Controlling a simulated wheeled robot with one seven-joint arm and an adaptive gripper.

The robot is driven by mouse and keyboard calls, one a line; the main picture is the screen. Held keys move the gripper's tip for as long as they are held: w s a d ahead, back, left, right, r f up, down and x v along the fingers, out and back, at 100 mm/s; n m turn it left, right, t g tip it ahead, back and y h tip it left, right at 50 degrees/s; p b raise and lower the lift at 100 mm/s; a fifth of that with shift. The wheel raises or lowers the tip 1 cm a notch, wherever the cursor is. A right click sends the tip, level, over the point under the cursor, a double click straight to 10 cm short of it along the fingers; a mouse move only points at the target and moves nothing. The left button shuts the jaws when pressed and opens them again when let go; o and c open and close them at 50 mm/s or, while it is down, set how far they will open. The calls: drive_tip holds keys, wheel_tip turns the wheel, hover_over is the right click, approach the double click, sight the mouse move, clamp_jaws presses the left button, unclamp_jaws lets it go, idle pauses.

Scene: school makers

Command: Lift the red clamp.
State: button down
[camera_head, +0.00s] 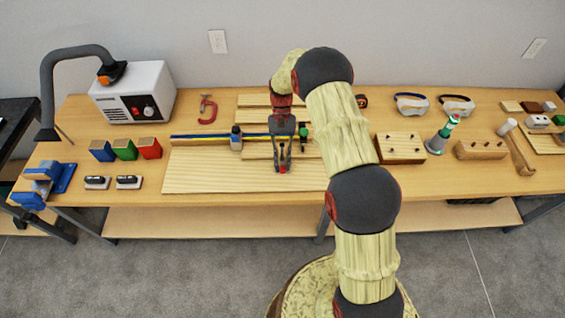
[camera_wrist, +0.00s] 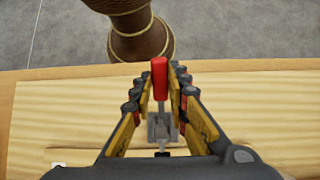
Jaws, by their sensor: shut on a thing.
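My gripper (camera_head: 283,163) is over the pale board at the front middle of the workbench, pointing down. In the wrist view its fingers (camera_wrist: 159,82) are closed around a clamp with a red handle (camera_wrist: 159,72) and a grey metal body (camera_wrist: 160,126). In the head view only a small red part of this clamp (camera_head: 282,170) shows at the fingertips. I cannot tell whether it touches the board. A separate red C-shaped clamp (camera_head: 207,109) lies at the back of the bench, left of my arm, apart from the gripper.
The pale board (camera_head: 215,181) has free room left of the gripper. A long bar clamp (camera_head: 205,139) lies behind it. Red, green and blue bins (camera_head: 125,149) stand left.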

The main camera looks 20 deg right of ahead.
drive_tip(key=shift+w, duration=0.1)
drive_tip(key=c, duration=1.7)
unclamp_jaws()
drive_tip(key=shift+c, duration=0.2)
drive_tip(key=shift+r, duration=0.1)
drive_tip(key=v, duration=1.2)
drive_tip(key=shift+w, duration=0.1)
